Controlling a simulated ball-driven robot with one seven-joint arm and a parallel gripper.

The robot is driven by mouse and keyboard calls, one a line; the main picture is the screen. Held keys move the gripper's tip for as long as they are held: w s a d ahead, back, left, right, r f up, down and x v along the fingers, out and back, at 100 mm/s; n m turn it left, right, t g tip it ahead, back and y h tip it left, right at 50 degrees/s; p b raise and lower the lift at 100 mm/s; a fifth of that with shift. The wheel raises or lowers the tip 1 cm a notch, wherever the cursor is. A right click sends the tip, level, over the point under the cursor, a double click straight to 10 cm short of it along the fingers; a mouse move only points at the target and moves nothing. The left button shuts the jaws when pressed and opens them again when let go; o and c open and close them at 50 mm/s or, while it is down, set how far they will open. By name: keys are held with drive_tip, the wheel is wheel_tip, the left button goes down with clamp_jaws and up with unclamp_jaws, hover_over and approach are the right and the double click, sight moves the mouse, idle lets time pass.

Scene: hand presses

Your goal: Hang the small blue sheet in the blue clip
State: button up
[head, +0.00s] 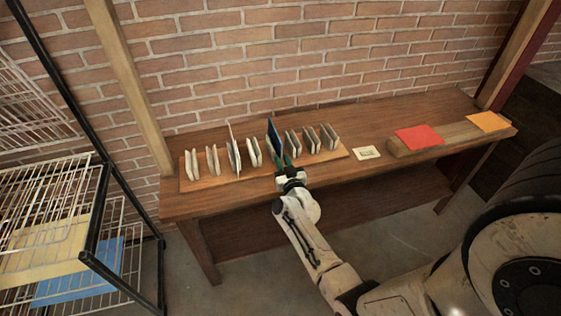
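A small dark blue sheet (273,132) stands upright among the pale panels in the wooden rack on the bench. My gripper (281,162) is at the rack, right at the lower part of this sheet. I cannot make out a blue clip. A larger, brighter blue sheet (75,275) lies on the lower wire shelf at the left.
Several pale upright panels (191,165) stand in the rack (200,184). A small cream card (367,153) lies to its right. A red sheet (419,137) and an orange sheet (487,122) lie on a raised board (455,137). A yellow sheet (45,247) lies on the wire rack at left.

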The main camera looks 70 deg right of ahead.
drive_tip(key=shift+b+x, duration=0.3)
drive_tip(key=shift+x, duration=0.7)
clamp_jaws()
drive_tip(key=shift+r, duration=0.1)
wheel_tip(320, 180, up, 7)
drive_tip(key=p, duration=0.7)
drive_tip(key=shift+r+p, duration=0.2)
drive_tip(key=shift+p, duration=0.15)
